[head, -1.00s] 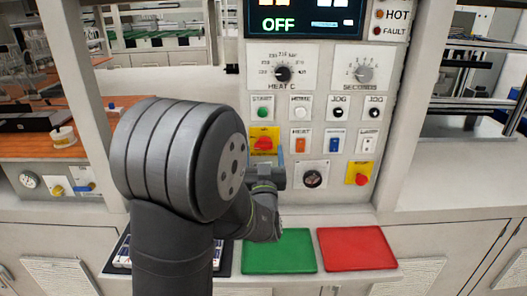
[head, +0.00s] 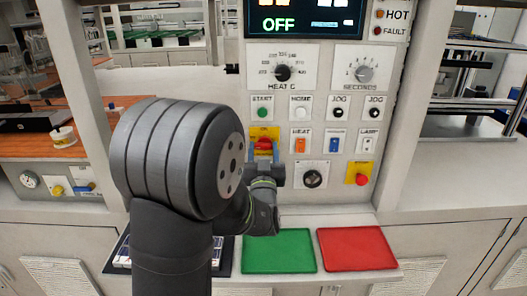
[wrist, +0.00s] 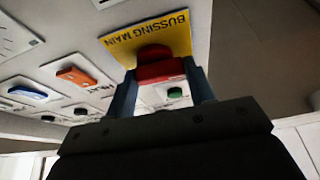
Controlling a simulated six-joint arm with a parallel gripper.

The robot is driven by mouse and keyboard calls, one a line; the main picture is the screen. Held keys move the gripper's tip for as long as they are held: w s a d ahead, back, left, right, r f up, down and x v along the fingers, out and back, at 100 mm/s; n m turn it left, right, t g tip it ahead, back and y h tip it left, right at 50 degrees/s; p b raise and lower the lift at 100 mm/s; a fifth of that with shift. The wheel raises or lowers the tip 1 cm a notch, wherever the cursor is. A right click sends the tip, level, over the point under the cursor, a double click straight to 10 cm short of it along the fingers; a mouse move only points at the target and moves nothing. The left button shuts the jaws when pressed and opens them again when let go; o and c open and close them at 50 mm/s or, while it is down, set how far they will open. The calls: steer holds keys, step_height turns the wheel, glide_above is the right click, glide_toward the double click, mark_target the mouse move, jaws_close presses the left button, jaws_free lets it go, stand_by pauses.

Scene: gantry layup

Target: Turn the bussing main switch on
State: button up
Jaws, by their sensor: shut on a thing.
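The bussing main switch (head: 263,144) is a red knob on a yellow plate on the control panel, below the green start button. The wrist view shows the red knob (wrist: 160,70) close up, with the yellow plate (wrist: 150,36) lettered BUSSING MAIN behind it. My gripper (head: 264,155) is at the switch, its two fingers one on each side of the red knob. In the wrist view my gripper (wrist: 160,88) is shut on the knob. The display (head: 305,18) above reads OFF.
Other controls sit close by: an orange heat rocker (head: 300,145), a dark round knob (head: 312,179) and a red stop button (head: 361,179) on yellow. Below are a green tray (head: 278,251) and a red tray (head: 357,249).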

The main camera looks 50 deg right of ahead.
steer(key=shift+m, duration=0.3)
steer(key=m+g+h, duration=0.1)
steer(key=m, duration=0.2)
steer(key=m+g, duration=0.1)
steer(key=m, duration=0.1)
steer(key=shift+w+a+r+m+g+h, duration=0.1)
steer(key=shift+r+m+g+h, duration=0.05)
steer(key=shift+m+g+h, duration=0.2)
steer(key=m+g, duration=0.1)
steer(key=m, duration=0.2)
steer(key=m+g+h, duration=0.1)
steer(key=m+g, duration=0.1)
steer(key=m, duration=0.1)
steer(key=shift+r, duration=0.1)
steer(key=m+g, duration=0.1)
steer(key=m, duration=0.1)
steer(key=m+g+y, duration=0.1)
steer(key=m, duration=0.2)
steer(key=shift+r, duration=0.1)
steer(key=shift+m+g+y, duration=0.35)
steer(key=shift+m+y, duration=0.2)
steer(key=shift+m, duration=1.6)
steer(key=o, duration=1)
